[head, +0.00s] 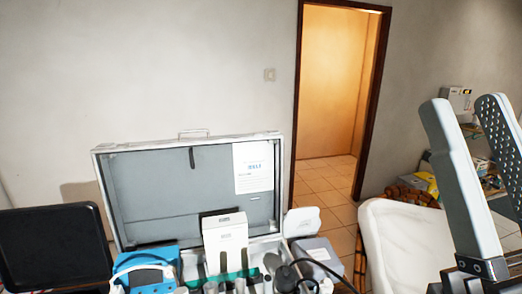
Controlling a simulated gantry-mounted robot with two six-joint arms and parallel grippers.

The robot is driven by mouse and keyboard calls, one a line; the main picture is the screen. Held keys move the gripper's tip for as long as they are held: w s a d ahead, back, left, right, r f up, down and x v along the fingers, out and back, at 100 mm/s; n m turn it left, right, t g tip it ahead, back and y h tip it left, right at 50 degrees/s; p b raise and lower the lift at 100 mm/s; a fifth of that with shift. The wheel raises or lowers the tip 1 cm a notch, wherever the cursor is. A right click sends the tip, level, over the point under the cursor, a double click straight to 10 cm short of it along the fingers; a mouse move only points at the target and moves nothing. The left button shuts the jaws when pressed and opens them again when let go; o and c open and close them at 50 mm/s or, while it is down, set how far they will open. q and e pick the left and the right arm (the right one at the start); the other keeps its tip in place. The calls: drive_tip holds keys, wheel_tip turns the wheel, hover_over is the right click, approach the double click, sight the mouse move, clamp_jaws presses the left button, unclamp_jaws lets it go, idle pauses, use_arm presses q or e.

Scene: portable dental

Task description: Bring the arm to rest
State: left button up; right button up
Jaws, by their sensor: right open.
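My right gripper (466,108) stands large in the foreground at the right edge of the head view. Its two long grey fingers point up and are spread apart, with nothing between them. It is to the right of the open case and in front of the white chair back (402,240). The rest of the right arm is cut off by the frame edge. My left gripper is not in view.
An open grey case (150,190) holds a white box (225,240), a blue device (148,266) and several tools. A black panel (50,245) stands at its left. A dark-framed doorway (335,90) is behind. Shelves with boxes (460,100) are behind the right gripper.

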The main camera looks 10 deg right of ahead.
wheel_tip(320, 180, up, 36)
drive_tip(key=w+m+g+y+p, duration=0.1)
drive_tip(key=w+p, duration=0.1)
drive_tip(key=p, duration=3.6)
drive_tip(key=shift+a, duration=0.35)
drive_tip(key=shift+r, duration=0.15)
